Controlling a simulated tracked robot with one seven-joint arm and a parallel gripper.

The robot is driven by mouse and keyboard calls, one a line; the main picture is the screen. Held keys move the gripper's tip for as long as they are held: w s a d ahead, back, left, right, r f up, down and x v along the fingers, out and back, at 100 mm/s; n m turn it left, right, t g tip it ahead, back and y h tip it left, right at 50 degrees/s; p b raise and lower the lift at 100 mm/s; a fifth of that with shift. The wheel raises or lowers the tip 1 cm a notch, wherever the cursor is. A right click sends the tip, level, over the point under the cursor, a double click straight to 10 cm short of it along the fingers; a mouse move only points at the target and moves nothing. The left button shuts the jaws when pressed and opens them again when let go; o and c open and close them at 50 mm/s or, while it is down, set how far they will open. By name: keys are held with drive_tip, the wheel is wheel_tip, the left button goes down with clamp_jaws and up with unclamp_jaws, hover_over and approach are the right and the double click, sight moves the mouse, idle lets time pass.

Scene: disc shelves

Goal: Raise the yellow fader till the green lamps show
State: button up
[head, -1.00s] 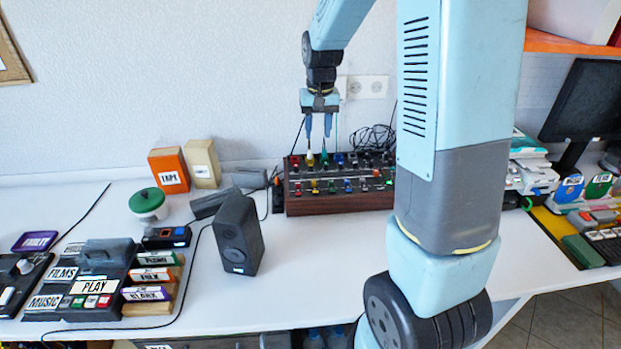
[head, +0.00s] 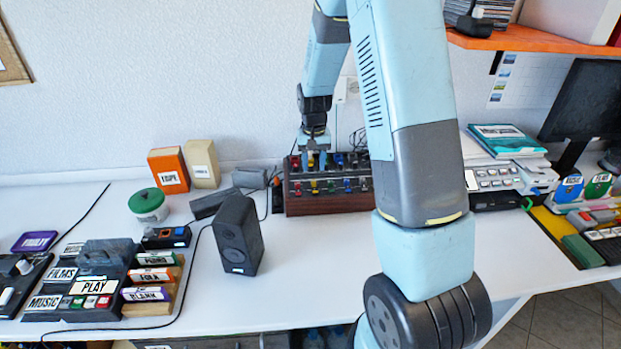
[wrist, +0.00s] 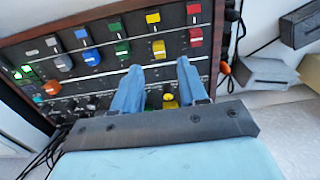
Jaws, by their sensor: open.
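A dark control panel with wooden sides (head: 330,205) stands against the wall; it also shows in the wrist view (wrist: 105,75). In the wrist view a yellow fader cap (wrist: 159,48) sits in a row of coloured caps, just beyond my fingertips. Another yellow piece (wrist: 170,104) lies between my fingers, partly hidden; I cannot tell whether they touch it. My gripper (wrist: 159,67) is open, pointing down over the panel, and holds nothing visible; it also shows in the head view (head: 316,160). Small pale green spots (wrist: 25,70) show at the panel's left in the wrist view; whether they are lit is unclear.
A green cap (wrist: 122,48) and a red cap (wrist: 195,36) flank the yellow one. A black speaker (head: 238,235) stands to the panel's front left. An orange box (head: 169,170) is farther left. The white table (head: 290,285) in front of the panel is clear.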

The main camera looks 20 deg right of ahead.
sight(313, 180)
wheel_tip(313, 180, down, 6)
drive_tip(key=shift+r, duration=0.15)
drive_tip(key=shift+c, duration=0.4)
clamp_jaws()
idle(0.4)
